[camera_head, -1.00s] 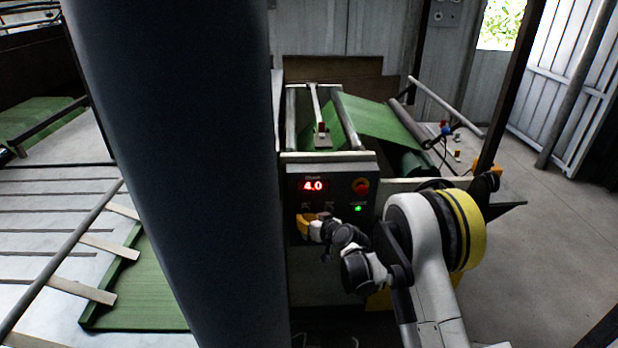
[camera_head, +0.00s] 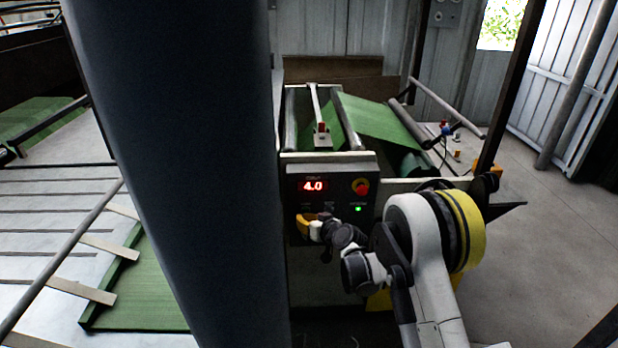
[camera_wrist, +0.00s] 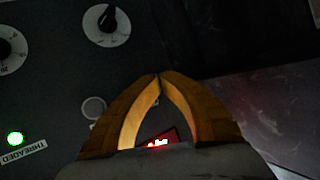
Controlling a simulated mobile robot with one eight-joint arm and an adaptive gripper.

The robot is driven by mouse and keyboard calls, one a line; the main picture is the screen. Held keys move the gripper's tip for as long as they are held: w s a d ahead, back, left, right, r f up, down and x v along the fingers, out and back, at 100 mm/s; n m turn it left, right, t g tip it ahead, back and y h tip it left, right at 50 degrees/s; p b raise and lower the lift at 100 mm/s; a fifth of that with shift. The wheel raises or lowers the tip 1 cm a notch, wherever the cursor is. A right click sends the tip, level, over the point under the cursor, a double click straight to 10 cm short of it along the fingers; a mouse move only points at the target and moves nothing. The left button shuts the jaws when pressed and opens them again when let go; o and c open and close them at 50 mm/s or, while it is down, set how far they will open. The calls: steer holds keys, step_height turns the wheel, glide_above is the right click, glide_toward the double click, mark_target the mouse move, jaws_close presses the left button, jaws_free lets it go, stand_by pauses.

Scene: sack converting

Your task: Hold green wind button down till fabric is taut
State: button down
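My gripper (camera_head: 305,222) is at the front of the dark control panel (camera_head: 333,167). In the wrist view its two orange fingers (camera_wrist: 160,77) meet at the tips with nothing seen between them. I cannot make out a green wind button in either view; the gripper covers part of the panel. I cannot tell whether the fingertips touch the panel. The green fabric (camera_head: 378,120) runs over rollers behind the panel and slopes down to the right. I cannot tell how tight it is.
The display (camera_head: 313,186) reads 4.0 in red. A red emergency knob (camera_head: 360,187) sits to its right, above a lit green lamp (camera_head: 358,208), labelled THREADED in the wrist view (camera_wrist: 14,138). Dial knobs (camera_wrist: 107,25) and a pale round fitting (camera_wrist: 94,107) are near the fingers.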

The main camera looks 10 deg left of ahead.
steer(key=shift+w+a+f, duration=0.25)
steer(key=shift+w+f, duration=0.15)
steer(key=shift+w, duration=0.25)
steer(key=shift+w+a, duration=0.1)
steer(key=shift+w, duration=0.35)
stand_by(4.6)
steer(key=shift+s, duration=0.1)
steer(key=shift+s+d, duration=0.2)
steer(key=shift+s, duration=0.55)
steer(key=shift+s, duration=0.1)
steer(key=shift+s+d, duration=0.2)
steer(key=shift+s, duration=0.6)
steer(key=shift+s+d, duration=0.25)
steer(key=shift+s, duration=0.5)
steer(key=shift+s+d, duration=0.2)
steer(key=shift+s, duration=0.6)
